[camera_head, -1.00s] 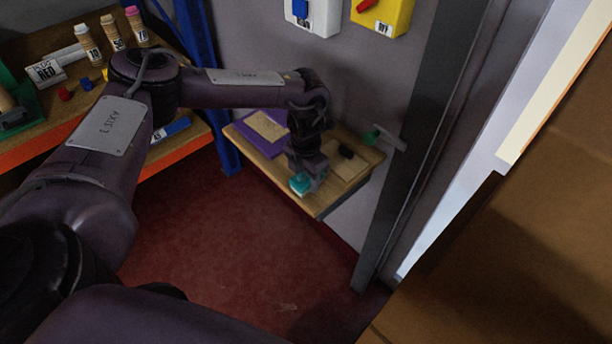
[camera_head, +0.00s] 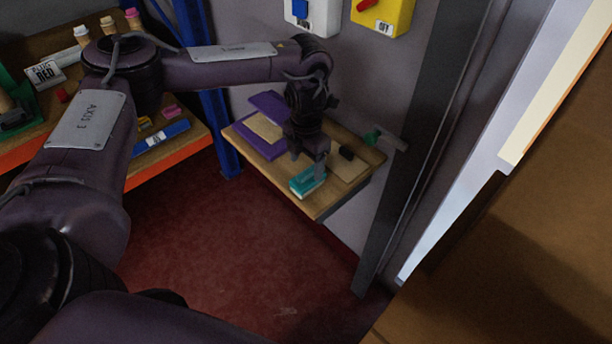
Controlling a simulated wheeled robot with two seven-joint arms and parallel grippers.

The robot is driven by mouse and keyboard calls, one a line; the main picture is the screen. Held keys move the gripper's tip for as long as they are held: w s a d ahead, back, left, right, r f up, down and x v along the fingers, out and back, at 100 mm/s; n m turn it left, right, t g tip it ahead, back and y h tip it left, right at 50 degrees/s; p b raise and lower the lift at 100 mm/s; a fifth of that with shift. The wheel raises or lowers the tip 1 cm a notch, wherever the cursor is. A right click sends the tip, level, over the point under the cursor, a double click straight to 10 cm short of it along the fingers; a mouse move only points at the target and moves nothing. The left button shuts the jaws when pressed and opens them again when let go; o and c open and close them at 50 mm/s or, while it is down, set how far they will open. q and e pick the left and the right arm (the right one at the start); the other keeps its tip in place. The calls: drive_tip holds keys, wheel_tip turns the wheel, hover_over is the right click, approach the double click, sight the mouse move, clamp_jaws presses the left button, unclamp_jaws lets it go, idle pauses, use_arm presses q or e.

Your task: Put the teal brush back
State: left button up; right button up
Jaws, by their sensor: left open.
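The teal brush (camera_head: 306,183) lies on the small wooden shelf (camera_head: 318,207) near its front edge. My left gripper (camera_head: 308,165) is open just above and behind the brush, with its fingers pointing down. I cannot tell whether a finger still touches the brush. A pale board (camera_head: 350,170) with a small black block (camera_head: 346,152) lies on the right. My right gripper does not show.
A workbench (camera_head: 170,154) with bottles, a blue item and small coloured blocks stands at the left, beside a blue post (camera_head: 228,150). Red floor (camera_head: 230,250) is clear below. A brown surface fills the right.

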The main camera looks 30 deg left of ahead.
sight(306, 172)
use_arm(q)
wheel_tip(306, 172, up, 6)
drive_tip(key=shift+f, duration=0.25)
idle(0.5)
